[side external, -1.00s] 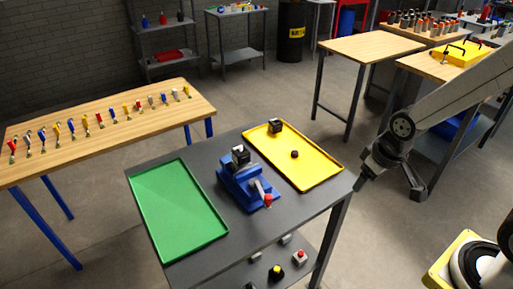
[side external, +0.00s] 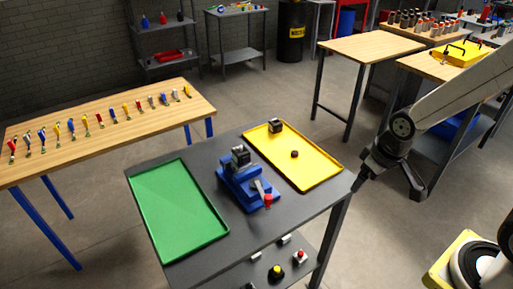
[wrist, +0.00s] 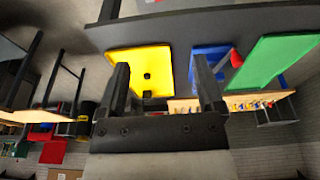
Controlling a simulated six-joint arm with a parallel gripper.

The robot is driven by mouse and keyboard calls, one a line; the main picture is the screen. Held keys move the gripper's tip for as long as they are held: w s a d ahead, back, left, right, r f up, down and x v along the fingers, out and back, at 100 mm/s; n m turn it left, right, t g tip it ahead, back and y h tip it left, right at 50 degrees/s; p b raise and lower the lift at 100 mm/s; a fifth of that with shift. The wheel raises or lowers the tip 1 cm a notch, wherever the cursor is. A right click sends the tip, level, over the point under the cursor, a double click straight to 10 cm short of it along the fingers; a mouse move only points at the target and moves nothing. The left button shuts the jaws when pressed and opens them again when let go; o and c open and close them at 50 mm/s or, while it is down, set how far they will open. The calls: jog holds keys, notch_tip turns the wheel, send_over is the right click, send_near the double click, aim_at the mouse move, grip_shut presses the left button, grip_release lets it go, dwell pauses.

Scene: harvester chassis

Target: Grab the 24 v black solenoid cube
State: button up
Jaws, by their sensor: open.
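A small black cube (side external: 276,126) sits at the back left of the yellow tray (side external: 325,184); a small round black piece (side external: 294,154) lies nearer the tray's middle. Another black cube (side external: 240,154) with light parts is on the blue vise (side external: 240,186). I cannot tell which cube is marked 24 V. My gripper (side external: 360,181) is beside the table's right corner, apart from the tray and cubes. In the wrist view, my gripper (wrist: 164,82) is open and empty. The yellow tray (wrist: 125,58) shows beyond it with two small dark pieces; a finger partly hides the blue vise (wrist: 222,75).
A green tray (side external: 178,210) lies left of the vise, which has a red-ended handle (side external: 268,200). The grey table (side external: 290,215) has a lower shelf with buttons. A wooden table (side external: 110,125) with several coloured pieces stands left. Open floor lies right of the grey table.

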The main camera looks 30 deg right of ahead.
jog(key=shift+o, duration=0.3)
jog(key=shift+w, duration=0.1)
jog(key=m+g+y, duration=0.3)
jog(key=m+y, duration=0.8)
jog(key=m, duration=0.6)
send_near(248, 150)
notch_tip(248, 150, down, 4)
jog(key=a, duration=0.3)
jog(key=shift+w+d+f+m+y, duration=0.15)
jog(key=shift+w+m+y, duration=0.1)
jog(key=shift+y, duration=0.4)
jog(key=shift+w+a+f+m+y, duration=0.15)
jog(key=shift+m+y, duration=0.1)
jog(key=shift+y, duration=0.4)
jog(key=shift+d, duration=0.1)
jog(key=shift+x, duration=1.3)
